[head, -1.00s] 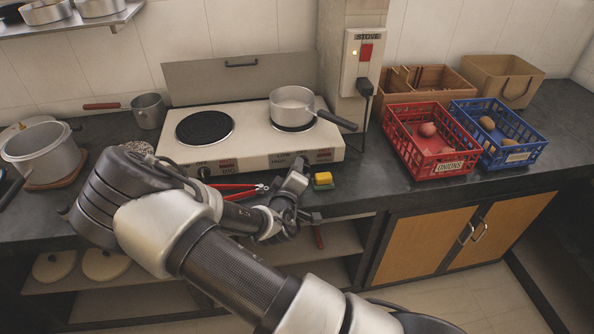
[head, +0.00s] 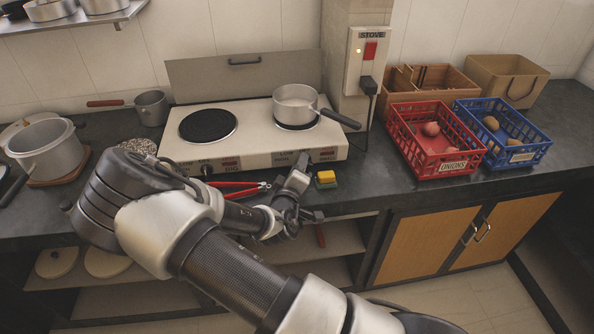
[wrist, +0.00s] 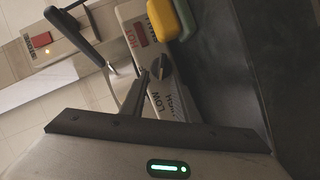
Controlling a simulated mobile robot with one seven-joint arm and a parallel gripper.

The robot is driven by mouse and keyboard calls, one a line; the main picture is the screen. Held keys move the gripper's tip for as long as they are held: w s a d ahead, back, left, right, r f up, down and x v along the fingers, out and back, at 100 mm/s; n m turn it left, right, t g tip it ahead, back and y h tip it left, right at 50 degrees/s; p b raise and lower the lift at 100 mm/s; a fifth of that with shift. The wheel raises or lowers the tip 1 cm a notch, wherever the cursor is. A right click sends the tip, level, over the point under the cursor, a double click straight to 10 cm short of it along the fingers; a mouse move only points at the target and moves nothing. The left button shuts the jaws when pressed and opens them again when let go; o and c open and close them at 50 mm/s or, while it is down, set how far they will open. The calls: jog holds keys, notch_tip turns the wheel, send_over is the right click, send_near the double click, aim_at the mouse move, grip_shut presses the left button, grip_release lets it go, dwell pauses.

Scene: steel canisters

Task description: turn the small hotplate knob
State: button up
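The cream hotplate (head: 255,160) has a large black burner on the left and a smaller one on the right under a saucepan (head: 296,100). The left knob (head: 207,169) shows beside a label that seems to read BIG. My gripper (head: 301,173) is at the hotplate's front face, right of centre, and covers the right knob in the head view. In the wrist view this black knob (wrist: 160,68) with a pale pointer mark shows beside LOW and HIGH lettering. A dark finger of my gripper (wrist: 135,92) is close to the knob; contact is unclear. The finger gap cannot be made out.
A yellow-green sponge (head: 326,178) lies just right of my gripper, and red-handled pliers (head: 240,188) lie left of it. The saucepan handle (head: 340,119) juts right. Red (head: 400,133) and blue (head: 542,148) crates stand farther right. The STOVE switch (head: 371,50) is on the pillar.

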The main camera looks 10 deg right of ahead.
jog(key=p+v, duration=0.1)
jog(key=v, duration=1.6)
jog(key=shift+s, duration=0.15)
jog(key=shift+f, duration=0.1)
